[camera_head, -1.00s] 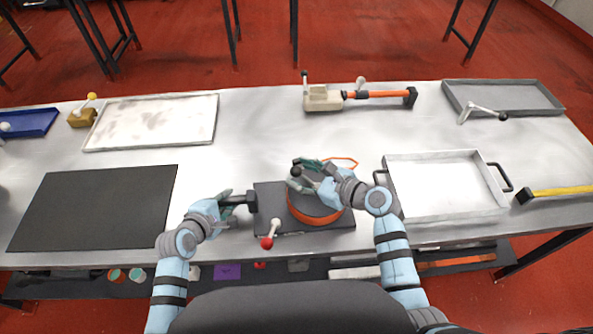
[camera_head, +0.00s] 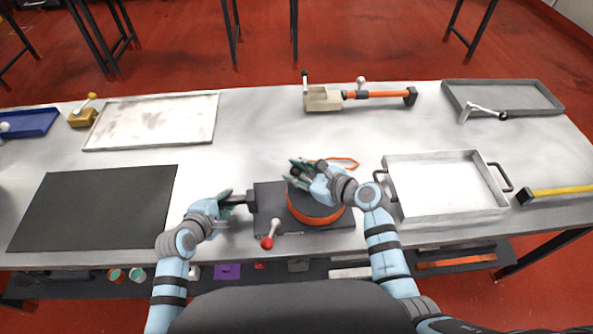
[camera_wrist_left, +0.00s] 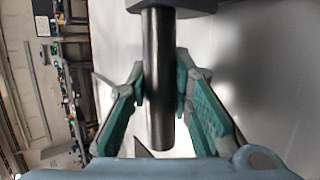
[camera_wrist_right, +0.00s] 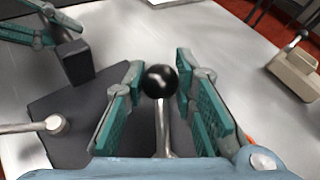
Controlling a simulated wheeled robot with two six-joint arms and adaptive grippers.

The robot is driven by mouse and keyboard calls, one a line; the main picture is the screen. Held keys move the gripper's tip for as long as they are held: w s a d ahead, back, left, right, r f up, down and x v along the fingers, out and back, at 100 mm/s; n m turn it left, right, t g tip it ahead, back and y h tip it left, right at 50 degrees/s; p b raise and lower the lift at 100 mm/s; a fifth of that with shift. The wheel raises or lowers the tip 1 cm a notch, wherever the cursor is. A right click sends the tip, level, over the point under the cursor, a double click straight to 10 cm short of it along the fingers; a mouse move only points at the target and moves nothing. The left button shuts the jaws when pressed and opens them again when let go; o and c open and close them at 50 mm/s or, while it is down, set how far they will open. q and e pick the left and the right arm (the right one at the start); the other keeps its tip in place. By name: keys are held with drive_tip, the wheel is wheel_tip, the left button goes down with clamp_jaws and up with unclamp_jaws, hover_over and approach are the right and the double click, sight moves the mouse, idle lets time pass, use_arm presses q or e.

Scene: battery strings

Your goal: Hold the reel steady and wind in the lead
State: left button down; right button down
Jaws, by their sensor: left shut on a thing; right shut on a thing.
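The reel is a dark drum (camera_head: 312,207) with an orange rim on a dark square base plate (camera_head: 270,196), near the table's front edge. My left gripper (camera_head: 228,202) is shut on the black bar handle (camera_wrist_left: 158,80) at the base's left side. My right gripper (camera_head: 302,176) is over the drum, shut on the black ball knob (camera_wrist_right: 160,80) of the crank, whose metal stem shows below it in the right wrist view. The orange lead (camera_head: 340,162) lies in a short loop behind the reel. A red-knobbed lever (camera_head: 268,242) stands at the base's front.
A white tray with dark handles (camera_head: 398,214) stands close to the right of the reel. A black mat (camera_head: 60,220) lies at left. A beige device with an orange bar (camera_head: 322,104) lies behind. Bare table separates them.

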sight(295, 197)
drive_tip(key=s+n+g+y, duration=0.1)
drive_tip(key=n+g+y, duration=0.1)
drive_tip(key=n+g, duration=0.1)
drive_tip(key=s+n+g+y, duration=0.1)
drive_tip(key=n+g, duration=0.1)
drive_tip(key=shift+s+a+f, duration=0.1)
drive_tip(key=shift+s+a, duration=0.2)
drive_tip(key=shift+a, duration=0.1)
drive_tip(key=shift+s+n+g+y, duration=0.25)
drive_tip(key=shift+s+n+g, duration=0.35)
drive_tip(key=shift+n+g, duration=0.5)
drive_tip(key=shift+s+n+g+y, duration=0.25)
drive_tip(key=shift+s+n+g, duration=0.3)
drive_tip(key=shift+n+g, duration=0.55)
drive_tip(key=shift+s+g, duration=0.1)
drive_tip(key=shift+g, duration=0.2)
drive_tip(key=c, duration=1.3)
unclamp_jaws()
drive_tip(key=v, duration=1.2)
drive_tip(key=shift+d, duration=0.1)
